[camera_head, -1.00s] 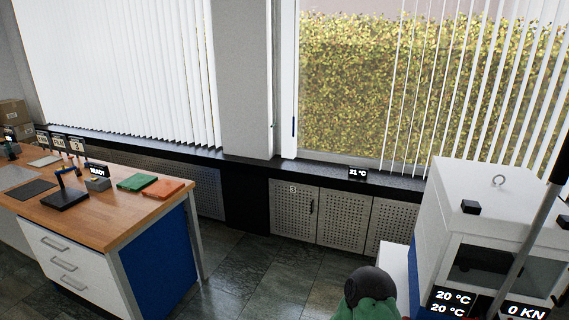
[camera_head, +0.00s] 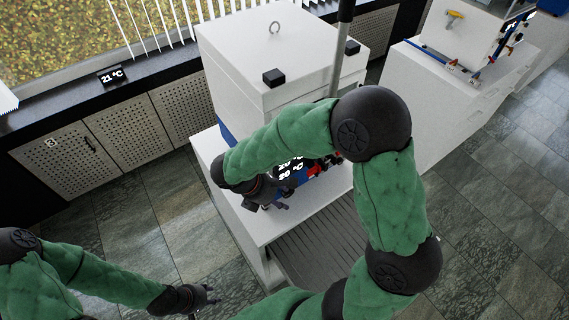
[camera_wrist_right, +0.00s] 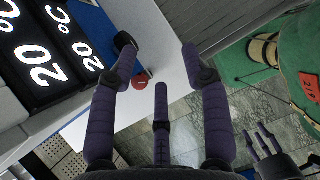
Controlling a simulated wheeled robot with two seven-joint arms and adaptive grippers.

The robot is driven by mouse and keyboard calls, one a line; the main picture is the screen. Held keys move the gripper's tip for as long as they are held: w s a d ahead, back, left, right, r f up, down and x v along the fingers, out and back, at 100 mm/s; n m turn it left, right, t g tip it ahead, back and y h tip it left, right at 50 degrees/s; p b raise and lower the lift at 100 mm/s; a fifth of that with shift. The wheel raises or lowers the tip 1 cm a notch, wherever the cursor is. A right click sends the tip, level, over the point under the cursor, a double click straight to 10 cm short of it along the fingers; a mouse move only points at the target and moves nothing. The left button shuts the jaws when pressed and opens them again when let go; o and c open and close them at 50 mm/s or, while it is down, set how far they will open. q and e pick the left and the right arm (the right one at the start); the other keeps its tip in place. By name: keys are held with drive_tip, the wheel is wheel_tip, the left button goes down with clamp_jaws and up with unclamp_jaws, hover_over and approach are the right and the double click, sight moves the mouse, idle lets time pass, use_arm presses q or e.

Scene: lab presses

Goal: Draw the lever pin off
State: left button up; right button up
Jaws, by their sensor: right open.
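The white press (camera_head: 280,60) stands in the upper middle of the head view, with a grey lever rod (camera_head: 342,45) rising at its right front. I cannot make out the lever pin; my right arm covers part of the press front. My right gripper (camera_head: 270,197) is at the press front, beside the temperature display (camera_head: 290,170). In the right wrist view, my right gripper (camera_wrist_right: 160,72) is open with nothing between its fingers; a red knob (camera_wrist_right: 142,80) shows beyond them. My left gripper (camera_head: 207,298) is low over the floor, away from the press; its fingers look spread in the wrist view (camera_wrist_right: 265,140).
The press stands on a white bench (camera_head: 225,180). A second white bench (camera_head: 440,100) with blue and yellow tools is at the right. Perforated cabinets (camera_head: 130,135) line the window wall. Tiled floor (camera_head: 150,215) is clear at the left.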

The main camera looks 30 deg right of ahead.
drive_tip(key=w+d+r+n+t+h, duration=0.1)
drive_tip(key=w+d+r+h, duration=0.15)
drive_tip(key=r, duration=0.65)
drive_tip(key=d+r+b+x, duration=0.1)
drive_tip(key=b+x, duration=0.1)
drive_tip(key=x, duration=0.9)
drive_tip(key=shift+t, duration=0.3)
drive_tip(key=shift+d+h, duration=0.1)
drive_tip(key=shift+h, duration=0.15)
clamp_jaws()
drive_tip(key=a+p, duration=0.1)
drive_tip(key=a, duration=0.6)
drive_tip(key=shift+s+f, duration=0.25)
drive_tip(key=shift+f, duration=0.05)
